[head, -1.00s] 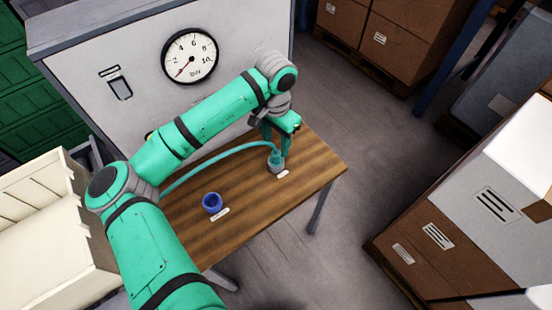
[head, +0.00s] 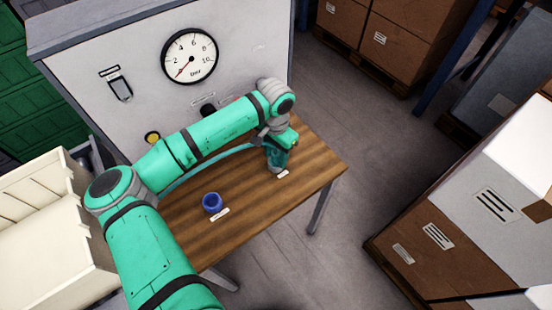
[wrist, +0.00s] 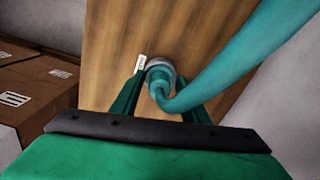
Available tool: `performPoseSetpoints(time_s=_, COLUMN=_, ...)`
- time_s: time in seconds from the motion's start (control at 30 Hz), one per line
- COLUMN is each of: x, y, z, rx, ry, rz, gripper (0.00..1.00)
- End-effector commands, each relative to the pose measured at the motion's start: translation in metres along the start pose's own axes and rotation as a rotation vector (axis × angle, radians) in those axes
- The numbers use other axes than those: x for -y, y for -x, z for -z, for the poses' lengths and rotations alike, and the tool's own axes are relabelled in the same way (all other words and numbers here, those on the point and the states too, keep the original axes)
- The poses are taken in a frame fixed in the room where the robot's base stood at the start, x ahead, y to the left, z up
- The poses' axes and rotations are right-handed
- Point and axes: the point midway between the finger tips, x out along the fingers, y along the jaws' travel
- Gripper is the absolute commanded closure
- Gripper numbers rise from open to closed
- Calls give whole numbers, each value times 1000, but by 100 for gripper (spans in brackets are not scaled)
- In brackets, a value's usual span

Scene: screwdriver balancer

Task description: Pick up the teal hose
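The teal hose (head: 212,161) arcs over the wooden table from the left, partly behind my arm, to its end at a grey ring-like holder on the right. In the wrist view the hose (wrist: 235,60) comes in from the upper right and bends down into the grey holder (wrist: 160,64). My gripper (head: 274,162) is lowered over the hose end, pointing down. In the wrist view its two fingers (wrist: 162,85) stand apart, one on each side of the hose end. I see no clear grip on it. The head view partly hides the hose end behind the fingers.
A blue cup-like holder (head: 212,202) stands on the table (head: 243,217), with a white label beside it. Behind the table is a grey panel with a round gauge (head: 189,56), a yellow button and a dark knob. A cream bin (head: 40,225) stands at the left.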

Motion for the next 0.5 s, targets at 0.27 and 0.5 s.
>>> performPoseSetpoints(time_s=0.27, x=0, y=0, z=0, rx=0, ry=0, rz=0, gripper=99)
performPoseSetpoints(time_s=0.5, x=0, y=2, z=0, rx=-1, ry=0, rz=0, gripper=99)
